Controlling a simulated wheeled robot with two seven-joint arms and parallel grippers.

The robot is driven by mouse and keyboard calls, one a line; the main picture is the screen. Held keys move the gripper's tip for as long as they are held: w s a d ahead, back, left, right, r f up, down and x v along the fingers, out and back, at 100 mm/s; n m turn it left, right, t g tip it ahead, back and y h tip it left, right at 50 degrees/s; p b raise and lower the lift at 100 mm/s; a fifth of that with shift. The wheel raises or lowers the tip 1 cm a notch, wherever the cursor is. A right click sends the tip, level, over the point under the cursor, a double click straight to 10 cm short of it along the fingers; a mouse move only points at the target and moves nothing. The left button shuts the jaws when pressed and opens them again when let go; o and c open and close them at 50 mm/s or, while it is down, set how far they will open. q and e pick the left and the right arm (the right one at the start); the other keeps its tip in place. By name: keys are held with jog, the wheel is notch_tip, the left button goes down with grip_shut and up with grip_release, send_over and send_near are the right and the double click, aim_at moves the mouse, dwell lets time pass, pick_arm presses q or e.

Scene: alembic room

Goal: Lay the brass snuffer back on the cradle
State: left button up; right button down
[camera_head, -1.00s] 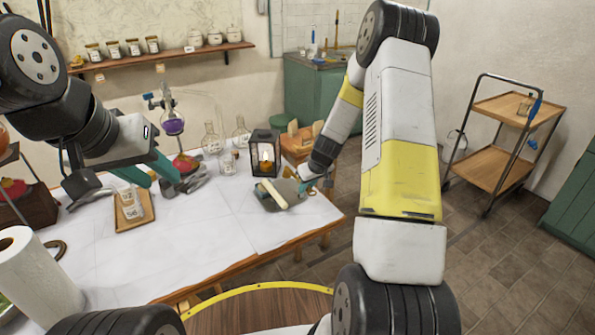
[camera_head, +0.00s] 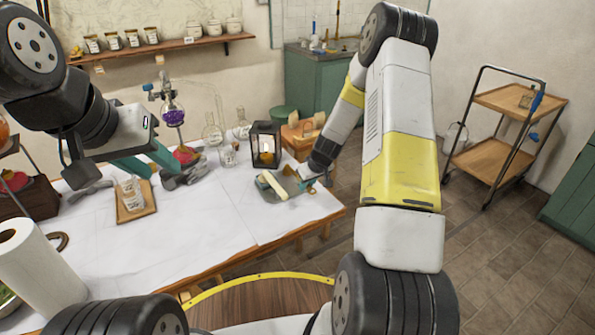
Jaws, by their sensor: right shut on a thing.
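My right gripper (camera_head: 308,183) reaches down at the right end of the table, shut at the edge of a grey plate-like piece (camera_head: 290,203). A pale cream bar (camera_head: 272,187) lies slantwise on that piece, just left of the gripper. The brass snuffer is too small or hidden to make out clearly; what shows between the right fingertips is tiny. I cannot tell for certain which piece is the cradle. My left gripper (camera_head: 137,183) is open and empty over the left of the table, its fingers spread wide.
A black lantern with a candle (camera_head: 265,146) stands just behind the plate. Glass bottles (camera_head: 212,132) and a purple flask (camera_head: 173,115) stand further back. A wooden tray with beakers (camera_head: 134,212) and a paper roll (camera_head: 38,272) are left. The table's front middle is clear.

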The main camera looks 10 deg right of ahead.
jog(key=shift+f, duration=0.1)
jog(key=c, duration=1.3)
grip_release()
jog(key=shift+o, duration=0.2)
